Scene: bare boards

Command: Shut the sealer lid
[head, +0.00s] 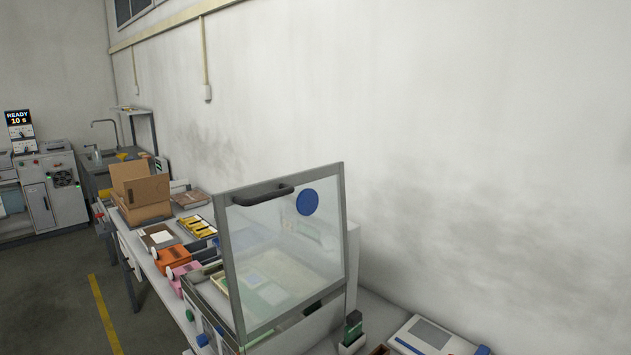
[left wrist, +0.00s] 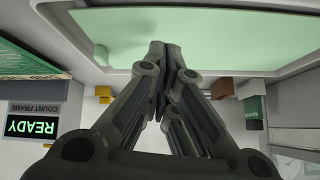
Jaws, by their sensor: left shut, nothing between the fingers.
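The sealer lid (head: 270,240) is a clear pane in a grey frame, standing raised and nearly upright in the head view. A dark bar handle (head: 262,197) is on its top edge, and a blue disc (head: 307,202) shows near its upper right corner. The white sealer body (head: 346,300) is partly hidden behind the lid; a pale tray shows through the pane. My left gripper (left wrist: 162,50) is shut and empty in the left wrist view, with its tips over a pale green panel (left wrist: 225,38) with a light rim. Neither gripper shows in the head view.
An open cardboard box (head: 140,192) and an orange device (head: 172,258) stand on the bench left of the lid. A white device with a screen (head: 425,335) lies at the lower right. A READY display (left wrist: 32,126) appears upside down in the left wrist view. The floor at left is clear.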

